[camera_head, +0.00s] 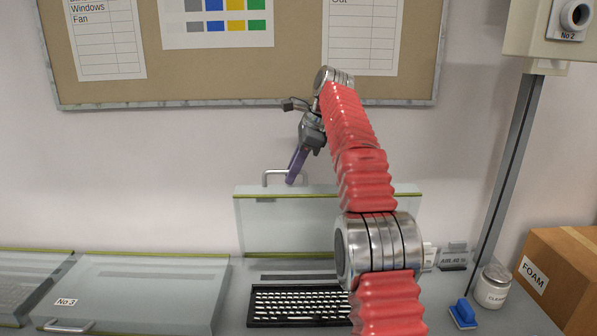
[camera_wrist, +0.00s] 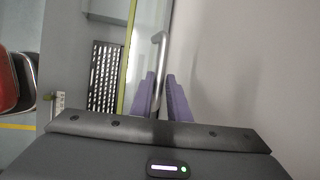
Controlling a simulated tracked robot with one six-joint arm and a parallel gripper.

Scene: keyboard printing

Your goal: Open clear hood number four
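The clear hood (camera_head: 300,222) over the middle station stands raised, upright near the back wall, with a green strip along its edge. Its own number is not readable. Its metal handle (camera_head: 268,175) sticks up at the top left and also shows in the wrist view (camera_wrist: 162,50). My gripper (camera_head: 295,175) is at this handle, pointing down. In the wrist view its two purple fingers (camera_wrist: 161,90) lie on either side of the handle bar, close against it. My arm hides the hood's right part.
A black keyboard (camera_head: 300,303) lies below the raised hood. Hood No 3 (camera_head: 150,290) is closed at the left, with another closed hood (camera_head: 30,275) beyond. A jar (camera_head: 492,288), blue object (camera_head: 463,313) and FOAM box (camera_head: 560,270) stand right, by a grey post (camera_head: 507,165).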

